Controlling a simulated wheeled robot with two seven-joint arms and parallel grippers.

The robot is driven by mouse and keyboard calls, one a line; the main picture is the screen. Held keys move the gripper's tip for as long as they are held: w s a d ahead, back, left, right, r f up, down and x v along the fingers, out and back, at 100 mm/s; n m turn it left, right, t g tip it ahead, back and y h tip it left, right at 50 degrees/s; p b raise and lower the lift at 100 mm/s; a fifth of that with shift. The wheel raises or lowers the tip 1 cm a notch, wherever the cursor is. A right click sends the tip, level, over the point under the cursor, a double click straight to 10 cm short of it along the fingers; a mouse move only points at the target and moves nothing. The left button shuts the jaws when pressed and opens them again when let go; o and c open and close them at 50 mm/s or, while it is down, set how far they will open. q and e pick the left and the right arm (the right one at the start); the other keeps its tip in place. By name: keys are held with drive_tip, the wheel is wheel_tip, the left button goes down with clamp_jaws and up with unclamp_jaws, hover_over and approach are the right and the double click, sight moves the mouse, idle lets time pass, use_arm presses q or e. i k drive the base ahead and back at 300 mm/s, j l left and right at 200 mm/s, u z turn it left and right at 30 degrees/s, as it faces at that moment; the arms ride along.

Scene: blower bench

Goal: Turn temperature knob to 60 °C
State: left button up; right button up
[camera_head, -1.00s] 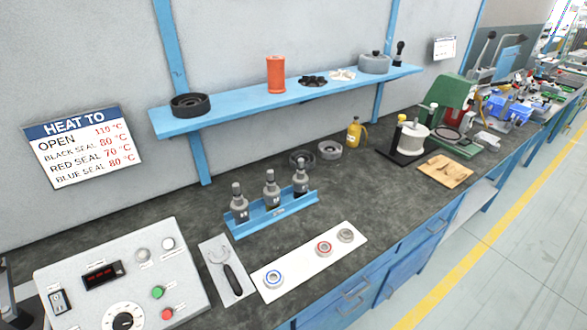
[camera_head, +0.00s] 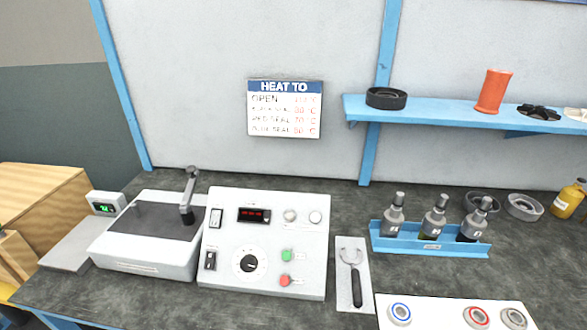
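The white control box (camera_head: 222,281) stands on the dark bench, left of the picture's middle. Its temperature knob (camera_head: 249,263) is a round black knob with a pale pointer, set in a dial ring low on the panel; the dial marks are too small to read. Above it is a dark display (camera_head: 254,215) with red digits, too blurred to read. A green button (camera_head: 287,255) and a red button (camera_head: 285,281) are right of the knob. Two switches are on the panel's left side. Neither of my grippers is in view.
A fork-like tool (camera_head: 354,278) lies on a white plate to the right. A blue rack (camera_head: 428,245) holds three bottles. A wall sign (camera_head: 285,108) lists temperatures.

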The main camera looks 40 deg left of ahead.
sight(248, 263)
drive_tip(key=u, duration=1.3)
drive_tip(key=k+z, duration=0.15)
